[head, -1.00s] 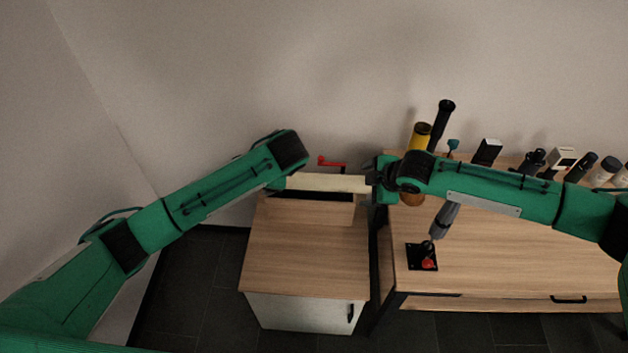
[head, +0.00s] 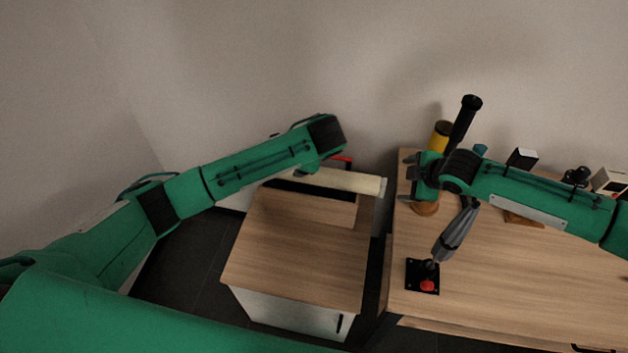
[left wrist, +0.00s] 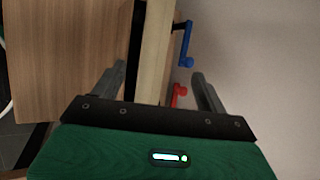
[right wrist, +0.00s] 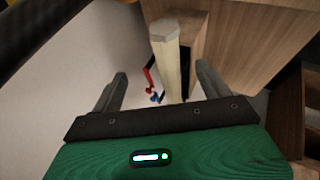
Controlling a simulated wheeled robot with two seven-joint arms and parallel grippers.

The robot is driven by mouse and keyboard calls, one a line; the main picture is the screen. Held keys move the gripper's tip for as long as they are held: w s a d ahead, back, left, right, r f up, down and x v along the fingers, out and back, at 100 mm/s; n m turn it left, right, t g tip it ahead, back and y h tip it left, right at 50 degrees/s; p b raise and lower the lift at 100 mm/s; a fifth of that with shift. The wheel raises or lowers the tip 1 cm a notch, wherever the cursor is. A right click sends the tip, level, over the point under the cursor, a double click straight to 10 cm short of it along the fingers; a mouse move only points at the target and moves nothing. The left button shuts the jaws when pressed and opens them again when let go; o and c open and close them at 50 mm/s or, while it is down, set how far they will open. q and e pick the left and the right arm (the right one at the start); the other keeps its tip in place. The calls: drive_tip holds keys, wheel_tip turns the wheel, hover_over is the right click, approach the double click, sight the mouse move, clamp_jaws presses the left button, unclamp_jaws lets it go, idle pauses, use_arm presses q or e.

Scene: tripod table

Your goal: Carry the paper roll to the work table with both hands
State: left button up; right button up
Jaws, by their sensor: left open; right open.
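The paper roll (head: 352,181) is a long cream cylinder lying along the back of the small wooden cabinet (head: 295,255). My left gripper (left wrist: 157,75) is open, and the roll (left wrist: 154,45) runs between its fingers in the left wrist view. In the head view my left arm hides part of the roll. My right gripper (head: 406,178) is open and empty, with a gap between it and the roll's right end. In the right wrist view the roll's end (right wrist: 164,31) faces that gripper. The work table (head: 500,290) stands to the right.
A black pad with a red knob (head: 426,286) and a grey handle stands on the work table's left part. A yellow cylinder (head: 440,132) and several tools line its back. Red (left wrist: 178,93) and blue (left wrist: 184,45) cranks sit beside the roll. The table's front middle is clear.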

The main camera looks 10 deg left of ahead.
sight(385, 187)
use_arm(q)
wheel_tip(385, 187, down, 3)
drive_tip(key=shift+r+b, duration=0.2)
drive_tip(key=shift+b, duration=0.6)
use_arm(e)
wheel_tip(385, 187, down, 3)
drive_tip(key=shift+w+r, duration=0.1)
drive_tip(key=shift+r, duration=0.1)
use_arm(q)
drive_tip(key=x, duration=1.3)
drive_tip(key=shift+w+a+f, duration=0.1)
drive_tip(key=shift+w+f, duration=0.1)
drive_tip(key=shift+f, duration=0.1)
use_arm(e)
drive_tip(key=x, duration=1.3)
drive_tip(key=shift+w+a+f, duration=0.1)
drive_tip(key=shift+a+f, duration=0.05)
drive_tip(key=shift+f, duration=0.15)
use_arm(q)
drive_tip(key=shift+c, duration=0.4)
use_arm(e)
drive_tip(key=shift+c, duration=0.5)
